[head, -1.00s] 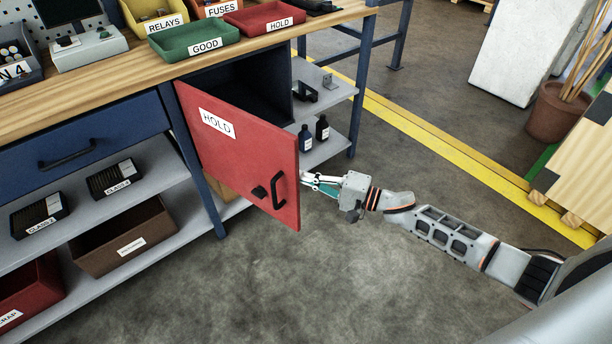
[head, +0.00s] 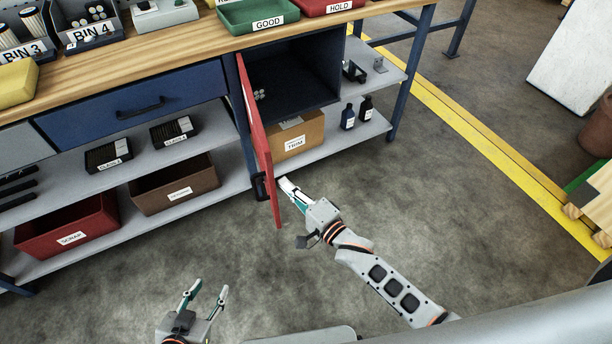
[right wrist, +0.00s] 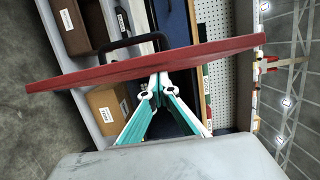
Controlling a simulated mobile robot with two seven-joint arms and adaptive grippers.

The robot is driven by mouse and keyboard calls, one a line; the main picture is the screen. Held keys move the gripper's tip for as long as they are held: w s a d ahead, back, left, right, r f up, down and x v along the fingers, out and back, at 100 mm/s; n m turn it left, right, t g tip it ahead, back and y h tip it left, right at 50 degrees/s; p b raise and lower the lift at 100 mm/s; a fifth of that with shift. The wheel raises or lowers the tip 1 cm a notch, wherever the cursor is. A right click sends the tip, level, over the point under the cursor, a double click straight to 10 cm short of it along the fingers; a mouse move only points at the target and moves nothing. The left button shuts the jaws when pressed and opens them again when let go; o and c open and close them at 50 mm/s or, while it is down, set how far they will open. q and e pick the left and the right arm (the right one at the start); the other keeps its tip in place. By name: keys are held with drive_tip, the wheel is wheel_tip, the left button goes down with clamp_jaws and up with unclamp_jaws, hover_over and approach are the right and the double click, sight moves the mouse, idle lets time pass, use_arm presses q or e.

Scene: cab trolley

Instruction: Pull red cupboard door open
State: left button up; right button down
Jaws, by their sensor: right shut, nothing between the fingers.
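The red cupboard door (head: 256,125) stands open, nearly edge-on in the head view, about square to the cupboard front. Its dark handle (head: 260,187) is on the left, outer face. The cupboard's dark interior (head: 290,75) is exposed. My right gripper (head: 284,184) is shut and empty at the door's inner side, low near the free edge. In the right wrist view its closed fingertips (right wrist: 160,80) meet or nearly meet the red door (right wrist: 165,64); the handle (right wrist: 130,42) lies beyond it. My left gripper (head: 207,289) is open and empty over the floor.
A cardboard box (head: 300,135) and dark bottles (head: 357,113) sit on the lower shelf right of the door. A brown bin (head: 175,185) and red bin (head: 68,222) stand on the lower left shelf. The floor (head: 150,270) before the bench is clear.

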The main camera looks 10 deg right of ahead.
drive_tip(key=shift+s+a, duration=0.25)
drive_tip(key=shift+a, duration=1.05)
drive_tip(key=shift+s+a, duration=0.25)
drive_tip(key=shift+a, duration=1.05)
use_arm(q)
drive_tip(key=shift+w+r, duration=0.15)
drive_tip(key=shift+r, duration=0.1)
use_arm(e)
drive_tip(key=shift+d, duration=0.15)
